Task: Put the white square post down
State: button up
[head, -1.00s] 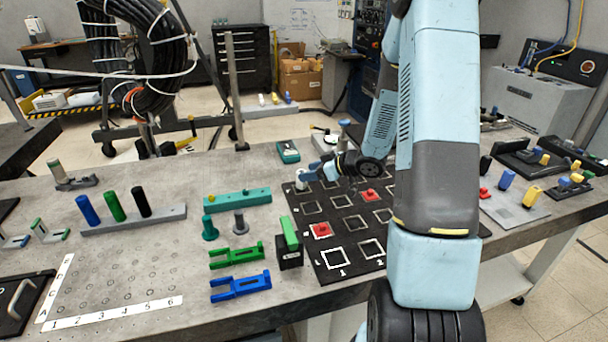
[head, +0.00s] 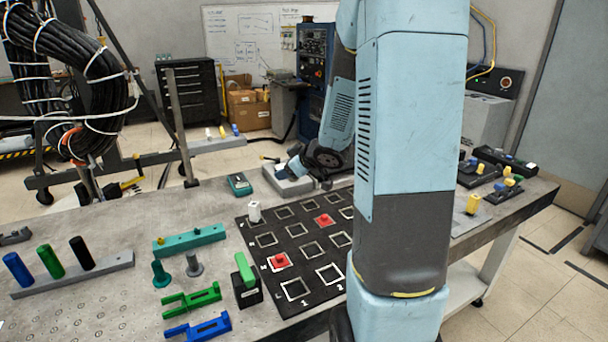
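The white square post (head: 254,212) stands upright at the far left corner of the black board (head: 262,290), which is marked with white squares. No finger touches it. My gripper (head: 291,169) is behind and to the right of the post, apart from it, above a grey plate beyond the board. Its fingers are small and partly turned away, so I cannot tell whether they are open or shut. My arm hides the right part of the board.
Two red pieces (head: 281,261) (head: 324,219) sit on the board. A black block with a green bar (head: 245,269), green and blue brackets (head: 192,301) and a teal rail (head: 190,240) stand left of it. Yellow and blue pieces lie beyond my arm at right.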

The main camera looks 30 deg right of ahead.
jog(key=s+r+m+h, duration=0.55)
jog(key=s+r, duration=0.35)
jog(key=r, duration=0.3)
jog(key=s+a+r+m+g+y, duration=0.1)
jog(key=s+a, duration=0.3)
jog(key=s, duration=0.6)
jog(key=s+a+r+g+y, duration=0.1)
jog(key=s+a+g, duration=0.3)
jog(key=s, duration=0.6)
jog(key=shift+s+a+r+m+y, duration=0.35)
jog(key=shift+a, duration=0.45)
